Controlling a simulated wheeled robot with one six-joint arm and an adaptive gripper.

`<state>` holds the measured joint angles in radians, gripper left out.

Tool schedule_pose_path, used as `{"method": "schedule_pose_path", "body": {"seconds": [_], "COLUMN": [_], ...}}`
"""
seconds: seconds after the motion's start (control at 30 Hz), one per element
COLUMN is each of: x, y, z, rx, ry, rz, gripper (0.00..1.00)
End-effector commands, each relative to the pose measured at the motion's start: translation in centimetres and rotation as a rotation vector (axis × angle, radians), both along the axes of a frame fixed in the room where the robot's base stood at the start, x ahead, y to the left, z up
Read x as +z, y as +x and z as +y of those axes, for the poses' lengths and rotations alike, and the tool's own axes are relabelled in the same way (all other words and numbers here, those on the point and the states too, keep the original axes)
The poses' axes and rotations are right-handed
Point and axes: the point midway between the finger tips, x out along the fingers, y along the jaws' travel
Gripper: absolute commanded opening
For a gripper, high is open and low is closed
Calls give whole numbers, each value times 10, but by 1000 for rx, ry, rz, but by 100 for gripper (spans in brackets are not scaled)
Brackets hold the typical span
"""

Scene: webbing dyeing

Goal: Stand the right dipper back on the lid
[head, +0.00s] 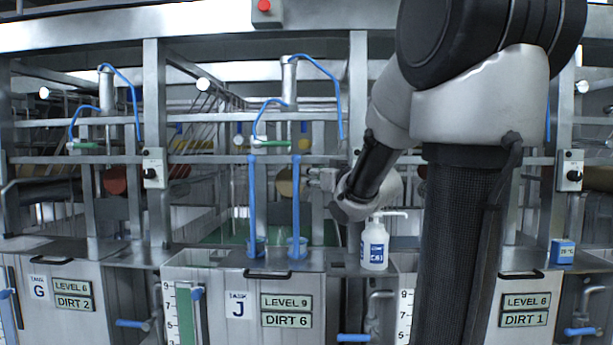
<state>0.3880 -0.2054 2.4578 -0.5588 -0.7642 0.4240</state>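The right dipper (296,205) is blue, with a long upright handle and a small cup at its foot. Its cup is at the top of tank J, over or on the grey lid (225,260); whether it touches the lid I cannot tell. The left dipper (252,200), also blue and upright, is a short way to its left.
A white pump bottle (374,245) stands right of the dippers, below my wrist. A small blue box (563,252) is at the far right. Black lid handles (268,275) line the front edge. Metal posts and rails rise behind; blue hoses (325,75) hang above.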

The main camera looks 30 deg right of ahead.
Motion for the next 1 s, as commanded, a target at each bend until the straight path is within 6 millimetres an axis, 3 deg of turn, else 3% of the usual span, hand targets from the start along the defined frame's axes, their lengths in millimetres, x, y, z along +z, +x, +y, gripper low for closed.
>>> {"method": "schedule_pose_path", "body": {"seconds": [0.27,0.43,0.57,0.73,0.9,1.0], "x": [-3,-30,-75,-134,-166,-173], "y": [-13,-42,-97,-188,-259,-280], "z": [1,3,16,55,88,97], "rx": [-16,-121,-183,-137,-34,2], "ry": [-6,-24,-18,4,12,12], "rz": [26,222,494,861,1107,1174], "gripper": [38,38,38,38,38,38]}}
